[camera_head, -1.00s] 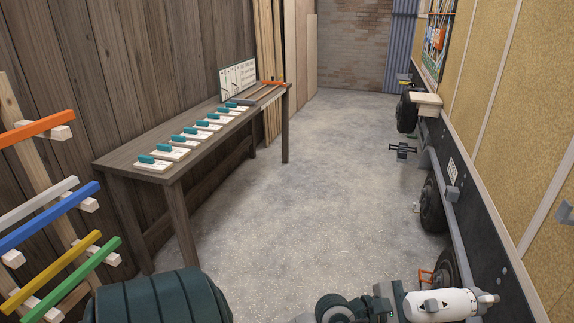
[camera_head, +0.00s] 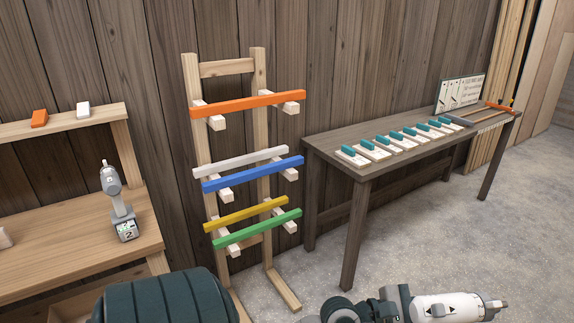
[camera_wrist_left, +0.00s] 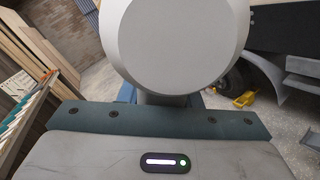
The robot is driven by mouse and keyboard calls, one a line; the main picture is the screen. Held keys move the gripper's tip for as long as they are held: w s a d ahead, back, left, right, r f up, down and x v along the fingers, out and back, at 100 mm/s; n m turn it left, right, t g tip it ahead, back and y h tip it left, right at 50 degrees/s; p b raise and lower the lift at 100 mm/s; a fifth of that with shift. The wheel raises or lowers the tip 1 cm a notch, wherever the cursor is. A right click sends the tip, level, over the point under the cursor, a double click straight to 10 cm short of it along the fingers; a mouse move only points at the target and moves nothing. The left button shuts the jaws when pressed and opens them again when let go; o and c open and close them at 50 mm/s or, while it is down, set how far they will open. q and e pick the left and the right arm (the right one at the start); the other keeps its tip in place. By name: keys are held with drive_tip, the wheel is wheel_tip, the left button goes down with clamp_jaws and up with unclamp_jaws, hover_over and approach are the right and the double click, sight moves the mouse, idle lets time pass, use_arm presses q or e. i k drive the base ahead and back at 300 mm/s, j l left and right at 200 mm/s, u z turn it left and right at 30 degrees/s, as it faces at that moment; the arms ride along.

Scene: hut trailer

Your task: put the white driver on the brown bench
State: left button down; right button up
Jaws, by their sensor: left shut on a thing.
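The white driver (camera_head: 447,306) is held at the bottom right of the head view. It lies about level, with its grey chuck pointing right. My left gripper (camera_head: 394,301) is shut on it, and the fingertips are mostly hidden. In the left wrist view the driver's round pale end (camera_wrist_left: 178,45) fills the upper middle, hiding the fingers. The brown bench (camera_head: 330,147) is a dark wooden table against the plank wall at the right, beyond the driver. The driver is apart from it. My right gripper is not in view.
The near left corner is bare. A rack of coloured bars (camera_head: 250,172) and a light workbench (camera_head: 60,240) with a grey driver (camera_head: 118,195) stand left.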

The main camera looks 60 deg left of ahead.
sight(80, 239)
drive_tip(key=u, duration=2.7)
drive_tip(key=i+l+u, duration=0.5)
drive_tip(key=l, duration=0.2)
